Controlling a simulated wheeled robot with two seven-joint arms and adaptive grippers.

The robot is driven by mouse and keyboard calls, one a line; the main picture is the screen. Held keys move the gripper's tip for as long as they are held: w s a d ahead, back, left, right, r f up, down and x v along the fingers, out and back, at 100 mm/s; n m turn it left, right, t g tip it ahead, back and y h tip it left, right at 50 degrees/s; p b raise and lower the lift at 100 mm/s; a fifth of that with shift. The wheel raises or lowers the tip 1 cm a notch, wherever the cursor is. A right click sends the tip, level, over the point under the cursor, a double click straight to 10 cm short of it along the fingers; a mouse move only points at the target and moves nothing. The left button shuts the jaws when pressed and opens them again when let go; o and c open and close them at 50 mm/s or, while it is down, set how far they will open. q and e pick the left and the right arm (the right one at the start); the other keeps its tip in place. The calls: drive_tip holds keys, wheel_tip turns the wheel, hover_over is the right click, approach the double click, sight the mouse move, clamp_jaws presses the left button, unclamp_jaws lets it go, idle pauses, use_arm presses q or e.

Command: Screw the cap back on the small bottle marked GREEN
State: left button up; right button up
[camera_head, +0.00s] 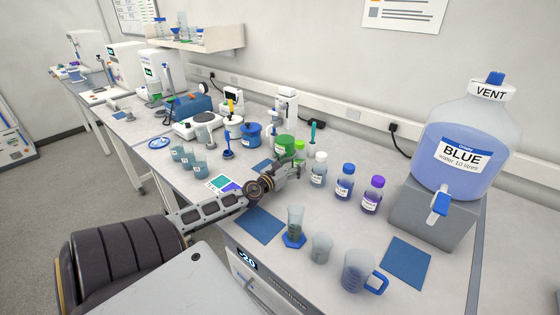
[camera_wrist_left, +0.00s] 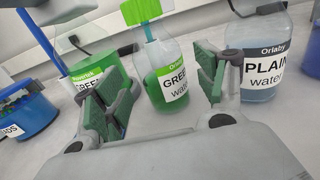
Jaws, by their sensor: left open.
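The small bottle marked GREEN (camera_wrist_left: 172,75) stands upright on the bench with green liquid in it. In the head view the same bottle (camera_head: 299,158) is partly hidden by my gripper. A bright green cap (camera_head: 299,145) shows at its top; in the wrist view a bright green piece (camera_wrist_left: 140,11) shows above it, with a teal stem below. I cannot tell whether the cap is seated. My left gripper (camera_head: 291,168) is open, with its green-padded fingers (camera_wrist_left: 158,98) apart and the bottle beyond the gap between them. My right gripper is out of view.
The PLAIN water bottle (camera_wrist_left: 265,50) stands close to the right finger. A green tub (camera_head: 285,142) stands close behind on the left. Blue (camera_head: 344,187) and purple (camera_head: 372,199) bottles stand to the right. Glassware (camera_head: 295,222) stands in front. A large BLUE carboy (camera_head: 462,145) is at right.

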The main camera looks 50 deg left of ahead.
use_arm(q)
drive_tip(key=shift+s, duration=0.55)
drive_tip(key=shift+s+d+f, duration=0.1)
drive_tip(key=shift+s+d, duration=0.05)
drive_tip(key=shift+s, duration=1.45)
drive_tip(key=shift+s+d+b, duration=0.15)
drive_tip(key=shift+s+b, duration=0.25)
drive_tip(key=shift+s, duration=0.2)
drive_tip(key=shift+s+d, duration=0.1)
drive_tip(key=shift+s, duration=0.75)
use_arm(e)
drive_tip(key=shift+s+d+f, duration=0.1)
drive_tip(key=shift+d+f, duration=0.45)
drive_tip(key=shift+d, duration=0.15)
